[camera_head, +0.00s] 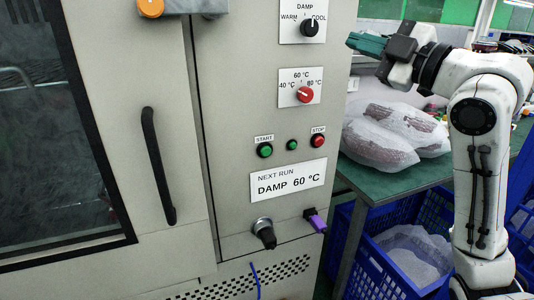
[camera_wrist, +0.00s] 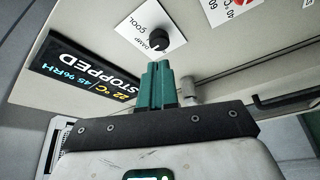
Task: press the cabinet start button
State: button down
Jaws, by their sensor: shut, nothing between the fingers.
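The cabinet's green start button (camera_head: 265,150) sits under a START label on the grey front panel. A red stop button (camera_head: 318,141) is to its right, with a small green button or lamp (camera_head: 292,145) between them. My gripper (camera_head: 352,41) is shut and empty, high at the right of the panel, well above and right of the start button. In the wrist view its teal fingertips (camera_wrist: 157,70) appear just below the black damp knob (camera_wrist: 158,38); I cannot tell whether they touch it. The start button is not seen in the wrist view.
The damp knob (camera_head: 309,26) and a red temperature knob (camera_head: 305,94) protrude above the buttons. A card (camera_head: 288,180) reads "NEXT RUN DAMP 60 °C". A display (camera_wrist: 85,75) reads STOPPED. A green table (camera_head: 390,183) with wrapped bundles (camera_head: 380,143) stands right; a blue crate (camera_head: 380,265) is below.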

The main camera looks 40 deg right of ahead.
jog(key=w+a+f+n+g+y+p, duration=0.1)
jog(key=w+a+f+g+p, duration=0.15)
jog(key=f+p, duration=0.25)
jog(key=w+a+f+g+y+p, duration=0.1)
jog(key=w+a+f+p, duration=0.1)
jog(key=w+f+p, duration=0.3)
jog(key=n+g+y+p, duration=0.2)
jog(key=n+g+p, duration=0.25)
jog(key=p, duration=0.25)
send_near(266, 151)
jog(key=s+a+f, duration=0.4)
jog(key=s+a, duration=0.1)
jog(key=a, duration=0.2)
jog(key=shift+w+d, duration=0.1)
jog(key=shift+d, duration=0.15)
jog(key=shift+w, duration=0.1)
jog(key=shift+m, duration=0.25)
jog(key=shift+w+d+b, duration=0.35)
jog(key=shift+w+d, duration=0.05)
jog(key=shift+w, duration=1)
jog(key=shift+w+d+b, duration=0.3)
jog(key=shift+w+d, duration=0.1)
jog(key=shift+w, duration=1)
jog(key=shift+w+d+b, duration=0.35)
jog(key=shift+w+d, duration=0.05)
jog(key=shift+w, duration=1)
jog(key=shift+w, duration=0.15)
